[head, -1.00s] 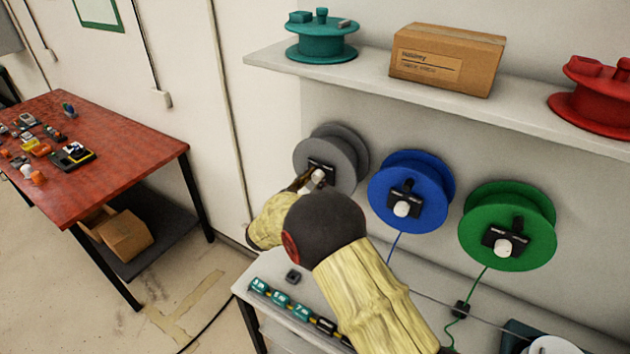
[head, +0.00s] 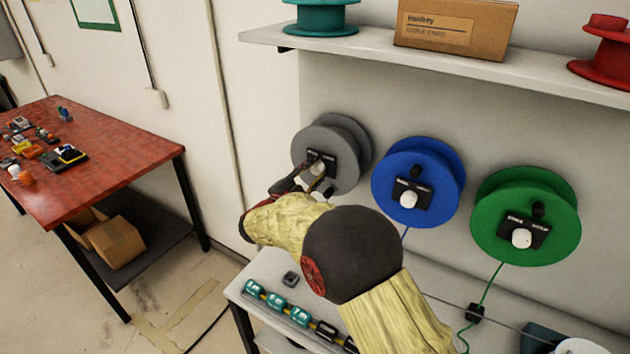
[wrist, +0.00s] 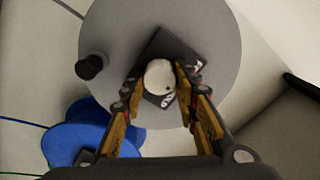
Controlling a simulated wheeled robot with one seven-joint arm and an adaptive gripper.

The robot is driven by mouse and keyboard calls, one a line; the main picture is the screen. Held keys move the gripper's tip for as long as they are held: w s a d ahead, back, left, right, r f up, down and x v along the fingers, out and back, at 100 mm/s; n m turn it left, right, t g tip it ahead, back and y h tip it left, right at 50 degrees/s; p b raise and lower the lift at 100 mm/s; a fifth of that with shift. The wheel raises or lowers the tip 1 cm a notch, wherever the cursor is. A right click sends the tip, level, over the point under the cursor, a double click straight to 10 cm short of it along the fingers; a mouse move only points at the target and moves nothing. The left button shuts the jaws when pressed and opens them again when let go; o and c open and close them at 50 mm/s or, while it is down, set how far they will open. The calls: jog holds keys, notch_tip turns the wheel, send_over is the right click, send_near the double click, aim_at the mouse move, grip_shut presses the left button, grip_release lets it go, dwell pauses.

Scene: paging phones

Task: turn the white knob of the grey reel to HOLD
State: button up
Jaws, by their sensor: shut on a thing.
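The grey reel (head: 338,139) is mounted on the wall, left of the other wall reels. Its white knob (wrist: 159,77) sits on a black label plate (wrist: 182,50) at the reel's centre. In the wrist view my gripper (wrist: 158,85) has one finger on each side of the knob and is shut on it. In the head view my gripper (head: 312,178) reaches the reel's front and covers part of the knob and plate. The plate's lettering is too small or too hidden to read, so the knob's setting cannot be told.
A blue reel (head: 436,155) and a green reel (head: 545,185) hang to the right. A shelf (head: 450,70) above bears a cardboard box (head: 455,22). A white bench (head: 245,288) stands below with teal blocks (head: 276,301). A red table (head: 110,170) is at left.

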jog(key=m+b, duration=0.1)
jog(key=b, duration=0.1)
jog(key=m+b, duration=0.2)
jog(key=shift+f+m, duration=0.3)
jog(key=m+b, duration=0.3)
jog(key=b, duration=0.1)
jog(key=shift+m, duration=0.4)
jog(key=shift+r, duration=0.1)
jog(key=o, duration=1.2)
jog(key=shift+c, duration=0.2)
jog(key=shift+s, duration=0.15)
jog(key=v, duration=1.1)
jog(key=shift+s+a, duration=0.2)
jog(key=shift+s, duration=0.1)
